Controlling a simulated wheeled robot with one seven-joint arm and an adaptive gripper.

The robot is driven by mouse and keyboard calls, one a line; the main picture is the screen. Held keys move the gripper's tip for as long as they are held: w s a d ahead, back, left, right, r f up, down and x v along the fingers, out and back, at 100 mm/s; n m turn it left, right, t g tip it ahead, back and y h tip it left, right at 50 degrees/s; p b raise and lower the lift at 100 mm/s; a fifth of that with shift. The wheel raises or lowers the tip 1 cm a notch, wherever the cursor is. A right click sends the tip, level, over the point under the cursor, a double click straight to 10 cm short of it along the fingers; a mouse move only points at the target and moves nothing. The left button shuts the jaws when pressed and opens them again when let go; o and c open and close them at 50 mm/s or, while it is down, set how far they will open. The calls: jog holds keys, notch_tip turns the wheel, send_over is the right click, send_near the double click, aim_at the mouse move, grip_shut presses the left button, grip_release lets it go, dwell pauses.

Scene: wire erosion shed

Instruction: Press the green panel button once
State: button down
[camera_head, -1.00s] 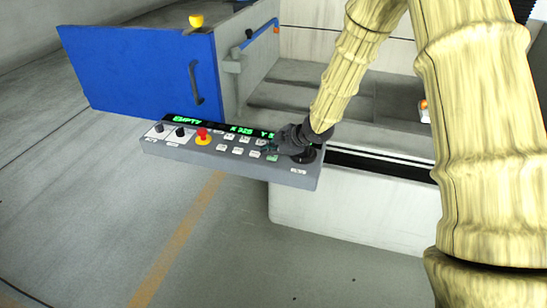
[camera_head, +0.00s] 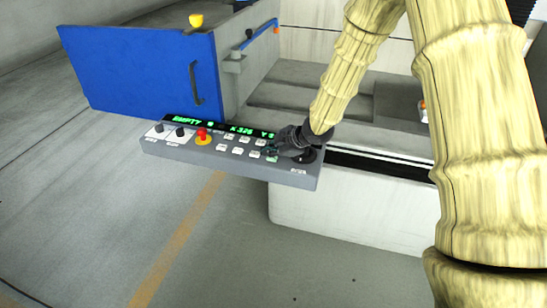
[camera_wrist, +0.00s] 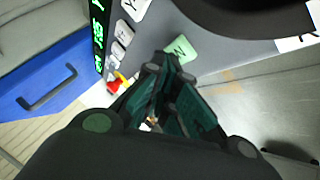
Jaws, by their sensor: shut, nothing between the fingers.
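The green panel button (camera_wrist: 181,49) shows in the wrist view as a pale green key near the panel's edge, just beyond my fingertips. In the head view it shows as a small green patch (camera_head: 272,158), partly covered by my gripper. My gripper (camera_head: 272,150) is shut and empty, low over the right part of the control panel (camera_head: 230,165). In the wrist view the shut fingers (camera_wrist: 163,72) point at the lower left side of the green button. I cannot tell whether they touch it.
A red mushroom knob (camera_head: 202,134) on a yellow base and two black knobs sit left on the panel. White keys (camera_head: 237,151) lie beside the green one. A round black part (camera_head: 307,156) is at the panel's right end. A blue door (camera_head: 150,75) stands behind.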

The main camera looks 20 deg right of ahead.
aim_at(270, 159)
dwell(0.5)
jog(key=shift+r+p, duration=0.75)
jog(key=shift+p, duration=0.05)
notch_tip(270, 159, up, 5)
jog(key=p, duration=0.4)
jog(key=shift+p, duration=0.3)
dwell(0.5)
